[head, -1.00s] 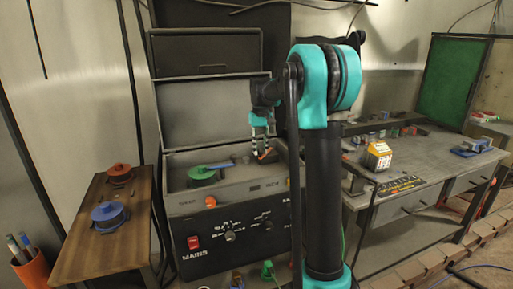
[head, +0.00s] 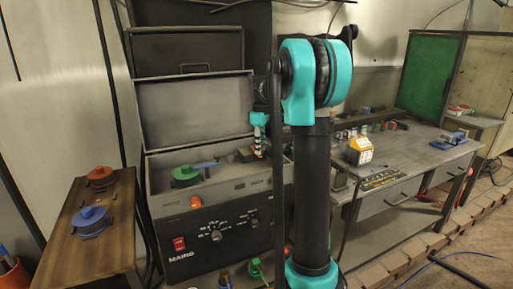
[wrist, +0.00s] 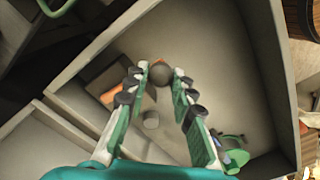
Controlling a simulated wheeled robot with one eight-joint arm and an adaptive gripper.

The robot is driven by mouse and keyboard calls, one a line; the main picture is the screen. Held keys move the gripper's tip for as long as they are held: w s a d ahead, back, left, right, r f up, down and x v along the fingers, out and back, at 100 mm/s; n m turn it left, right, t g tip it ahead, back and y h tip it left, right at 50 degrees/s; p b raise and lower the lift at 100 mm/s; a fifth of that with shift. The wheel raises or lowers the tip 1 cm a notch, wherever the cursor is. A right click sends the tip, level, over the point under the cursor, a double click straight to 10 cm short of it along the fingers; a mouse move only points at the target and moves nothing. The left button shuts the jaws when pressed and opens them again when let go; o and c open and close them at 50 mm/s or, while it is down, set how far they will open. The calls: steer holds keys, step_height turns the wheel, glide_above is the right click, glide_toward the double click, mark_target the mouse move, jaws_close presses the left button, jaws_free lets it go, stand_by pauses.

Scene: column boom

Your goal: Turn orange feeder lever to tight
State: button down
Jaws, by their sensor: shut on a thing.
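My gripper (wrist: 161,80) points down into an open grey case. In the head view, my gripper (head: 260,150) is at the right end of the case, mostly beside my arm. The lever's angle and any tight mark cannot be made out.
The case (head: 160,198) has a raised lid (head: 195,112) behind. A green spool (head: 186,175) with a blue bar (head: 206,164) sits in its left part. A wooden table (head: 85,255) holds red and blue spools at left. A workbench (head: 400,160) stands at right.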

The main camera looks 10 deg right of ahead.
steer(key=shift+d+n, duration=0.25)
steer(key=shift+n, duration=0.15)
steer(key=c, duration=1.3)
jaws_free()
steer(key=shift+o, duration=0.2)
step_height(320, 180, up, 12)
